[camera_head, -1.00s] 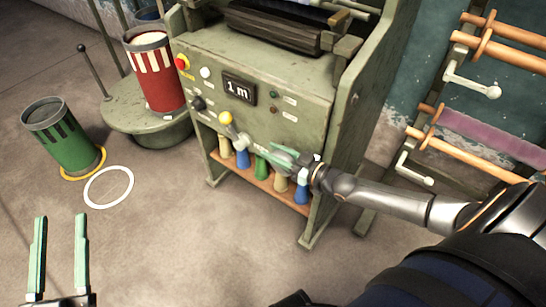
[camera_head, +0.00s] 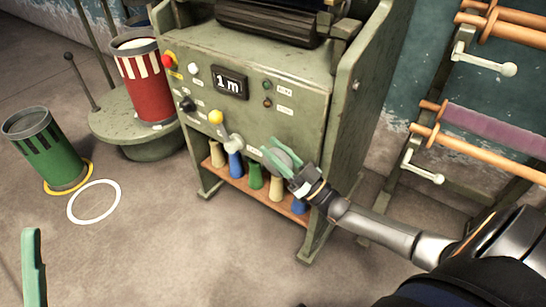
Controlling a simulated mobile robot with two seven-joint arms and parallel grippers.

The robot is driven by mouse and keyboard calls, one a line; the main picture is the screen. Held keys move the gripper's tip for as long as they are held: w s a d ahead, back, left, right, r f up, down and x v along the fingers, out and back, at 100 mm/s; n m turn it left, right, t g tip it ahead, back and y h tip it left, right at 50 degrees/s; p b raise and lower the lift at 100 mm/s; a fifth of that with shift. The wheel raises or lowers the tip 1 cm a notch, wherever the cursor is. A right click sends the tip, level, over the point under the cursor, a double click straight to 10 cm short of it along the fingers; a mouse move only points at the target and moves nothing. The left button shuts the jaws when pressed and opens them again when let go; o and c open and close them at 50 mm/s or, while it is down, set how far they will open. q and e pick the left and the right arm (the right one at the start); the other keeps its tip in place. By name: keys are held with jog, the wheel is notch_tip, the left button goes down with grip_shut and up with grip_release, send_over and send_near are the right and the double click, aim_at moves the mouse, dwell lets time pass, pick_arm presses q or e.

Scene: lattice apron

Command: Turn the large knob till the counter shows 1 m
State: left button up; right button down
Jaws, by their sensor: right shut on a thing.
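The green-grey machine (camera_head: 190,140) has a dark counter (camera_head: 229,82) that reads "1 m". My right gripper (camera_head: 278,158) is at the lower right of the machine's front, its pale green fingers shut on the large grey knob (camera_head: 284,154). The fingers and wrist hide part of this knob. A smaller white-grey lever knob (camera_head: 233,143) sits to its left, apart from the gripper. Of my left gripper, one pale green finger (camera_head: 33,265) shows at the bottom left, away from the machine, with no second finger against it.
A yellow knob (camera_head: 215,117), a black knob (camera_head: 188,104) and a red button (camera_head: 169,61) sit on the panel. Several coloured pegs (camera_head: 255,176) stand on a shelf below. A green can (camera_head: 45,148) and a red-white can (camera_head: 142,80) stand left. A rack (camera_head: 480,125) stands right.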

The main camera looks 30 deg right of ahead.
dwell(0.6)
jog(key=c, duration=0.6)
grip_release()
jog(key=shift+s, duration=0.15)
jog(key=v, duration=1.2)
jog(key=shift+d+f+p, duration=0.1)
jog(key=shift+f+p, duration=0.25)
jog(key=shift+f, duration=0.05)
